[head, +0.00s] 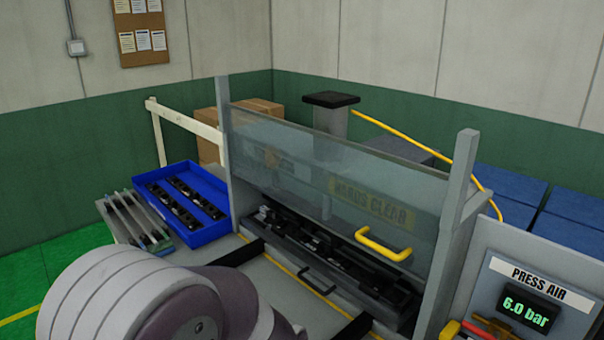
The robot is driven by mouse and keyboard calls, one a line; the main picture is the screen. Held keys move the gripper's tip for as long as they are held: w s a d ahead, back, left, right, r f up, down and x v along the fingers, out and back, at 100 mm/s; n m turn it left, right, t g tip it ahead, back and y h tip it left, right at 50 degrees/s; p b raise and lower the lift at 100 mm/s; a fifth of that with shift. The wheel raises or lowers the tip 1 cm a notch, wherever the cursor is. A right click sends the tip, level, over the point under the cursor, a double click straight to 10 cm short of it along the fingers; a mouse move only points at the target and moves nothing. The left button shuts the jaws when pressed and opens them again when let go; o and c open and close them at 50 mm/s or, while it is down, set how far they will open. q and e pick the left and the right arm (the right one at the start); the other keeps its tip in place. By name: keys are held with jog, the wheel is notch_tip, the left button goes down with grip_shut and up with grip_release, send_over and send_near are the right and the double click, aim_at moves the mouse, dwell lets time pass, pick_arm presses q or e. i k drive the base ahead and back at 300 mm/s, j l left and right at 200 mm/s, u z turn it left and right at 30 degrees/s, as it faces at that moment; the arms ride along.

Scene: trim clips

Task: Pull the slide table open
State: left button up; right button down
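The slide table shows as a long black fixture bed (330,256) in the opening under the press guard. A thin dark pull handle (317,282) is on its front side. The clear guard (300,165) hangs above with a yellow handle (383,245) and a faded "HANDS CLEAR" label; the bed shows below its lower edge. A large grey and purple link of my arm fills the lower left and hides part of the bench front. Neither gripper is visible in the head view.
Two black bars (236,252) (352,331) run toward me on the grey bench, with a yellow line between them. A blue tray (205,233) of dark parts and a rack of clips (138,222) stand left. A "PRESS AIR" panel (525,295) reading 6.0 bar is at right.

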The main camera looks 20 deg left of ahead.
aim_at(369, 299)
jog(key=j+z, duration=0.1)
jog(key=j, duration=0.35)
jog(key=k+j, duration=0.1)
jog(key=j, duration=0.35)
jog(key=j+z, duration=0.15)
jog(key=j, duration=0.3)
jog(key=i+j+z, duration=0.15)
jog(key=i+j, duration=0.3)
jog(key=i, duration=0.05)
